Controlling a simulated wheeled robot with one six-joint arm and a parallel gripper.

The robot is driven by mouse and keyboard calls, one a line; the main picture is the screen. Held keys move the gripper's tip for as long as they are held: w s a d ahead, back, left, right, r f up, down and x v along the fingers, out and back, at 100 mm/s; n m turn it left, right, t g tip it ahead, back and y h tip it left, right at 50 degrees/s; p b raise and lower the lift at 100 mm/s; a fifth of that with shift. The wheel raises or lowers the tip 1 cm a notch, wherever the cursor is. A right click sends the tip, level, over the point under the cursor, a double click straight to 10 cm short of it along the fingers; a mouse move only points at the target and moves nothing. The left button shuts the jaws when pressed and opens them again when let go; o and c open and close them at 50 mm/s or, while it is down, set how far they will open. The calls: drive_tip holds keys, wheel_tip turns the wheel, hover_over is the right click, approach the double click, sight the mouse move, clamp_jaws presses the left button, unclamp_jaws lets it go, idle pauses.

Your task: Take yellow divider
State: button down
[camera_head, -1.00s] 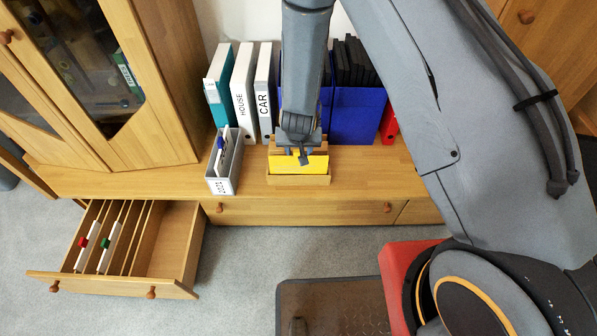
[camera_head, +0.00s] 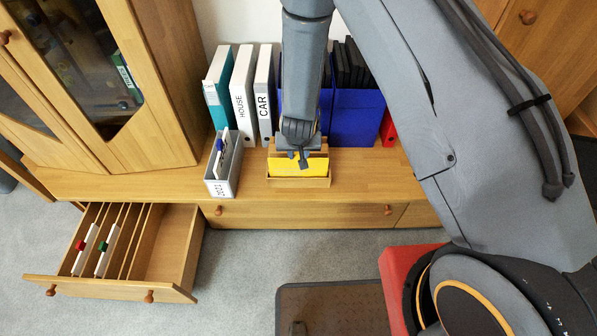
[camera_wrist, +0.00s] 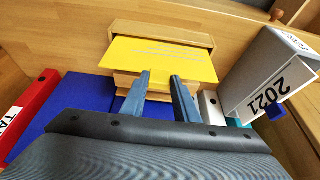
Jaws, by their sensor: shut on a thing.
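The yellow divider (camera_head: 285,167) sits in a small wooden box (camera_head: 298,183) on top of the low cabinet. It also shows in the wrist view (camera_wrist: 150,62), with faint lines of print on its face. My gripper (camera_head: 302,160) is at the divider's upper edge, coming from above and behind. In the wrist view its two fingers (camera_wrist: 161,76) reach the edge of the divider and are shut on it. The divider's lower part is hidden inside the box, so I cannot tell whether it is lifted.
A grey file holder (camera_head: 225,165) marked 2021 stands left of the box. White binders (camera_head: 243,95), a teal binder (camera_head: 217,95) and a blue holder (camera_head: 357,115) stand behind. An open drawer (camera_head: 110,285) with several dividers is at lower left.

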drive_tip(key=shift+r+p, duration=1.6)
wheel_tip(320, 180, up, 8)
drive_tip(key=p, duration=0.7)
drive_tip(key=shift+d+f, duration=0.1)
idle(0.6)
